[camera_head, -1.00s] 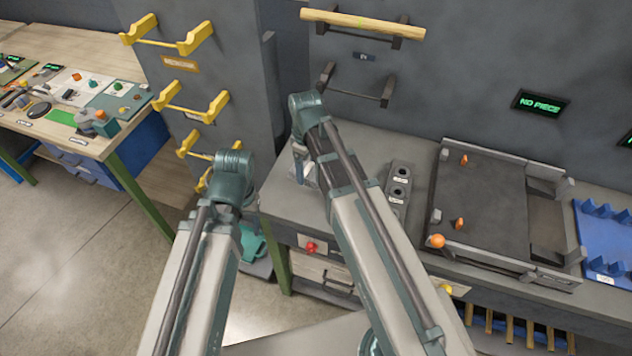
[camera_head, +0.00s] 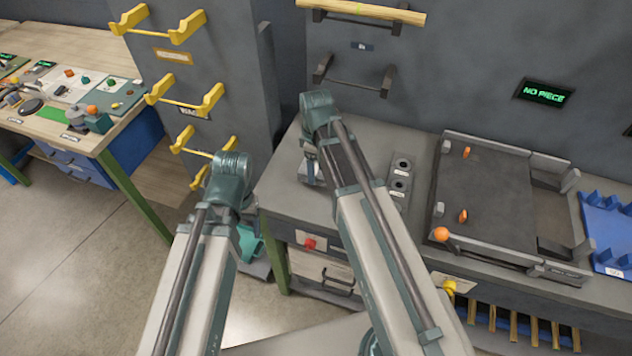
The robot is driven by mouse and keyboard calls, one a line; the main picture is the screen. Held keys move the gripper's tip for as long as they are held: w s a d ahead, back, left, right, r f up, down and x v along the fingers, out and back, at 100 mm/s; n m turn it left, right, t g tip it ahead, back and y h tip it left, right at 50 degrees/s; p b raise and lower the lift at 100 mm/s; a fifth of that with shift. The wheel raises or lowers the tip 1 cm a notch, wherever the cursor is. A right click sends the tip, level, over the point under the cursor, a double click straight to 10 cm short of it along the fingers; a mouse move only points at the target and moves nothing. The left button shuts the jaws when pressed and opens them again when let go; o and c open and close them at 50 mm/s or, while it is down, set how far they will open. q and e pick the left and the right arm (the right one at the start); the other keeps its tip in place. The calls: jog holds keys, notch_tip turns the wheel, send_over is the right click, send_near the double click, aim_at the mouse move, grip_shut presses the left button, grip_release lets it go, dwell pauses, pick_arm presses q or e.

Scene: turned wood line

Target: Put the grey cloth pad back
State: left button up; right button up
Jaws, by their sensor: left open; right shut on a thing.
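My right gripper (camera_head: 312,178) is over the left part of the grey bench top (camera_head: 290,190), largely behind its own arm. It is shut on a small grey thing, which I take to be the grey cloth pad; its outline is mostly hidden. I cannot tell whether it touches the bench top. My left gripper (camera_head: 250,243) is teal, open and empty, low beside the bench's left end, partly behind its arm.
A dark fixture tray (camera_head: 490,200) with orange knobs and a small two-hole block (camera_head: 400,178) stand on the bench. A blue rack (camera_head: 610,235) is at the right. Yellow hooks (camera_head: 185,95) jut from the grey cabinet. A wooden table (camera_head: 75,130) with small parts stands at left.

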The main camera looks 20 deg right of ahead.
jog(key=shift+f, duration=0.1)
notch_tip(320, 180, down, 4)
jog(key=b, duration=0.3)
jog(key=shift+r, duration=0.25)
jog(key=shift+f+b, duration=0.2)
jog(key=shift+b, duration=0.2)
jog(key=o, duration=1.1)
jog(key=shift+c, duration=0.2)
jog(key=shift+r, duration=0.2)
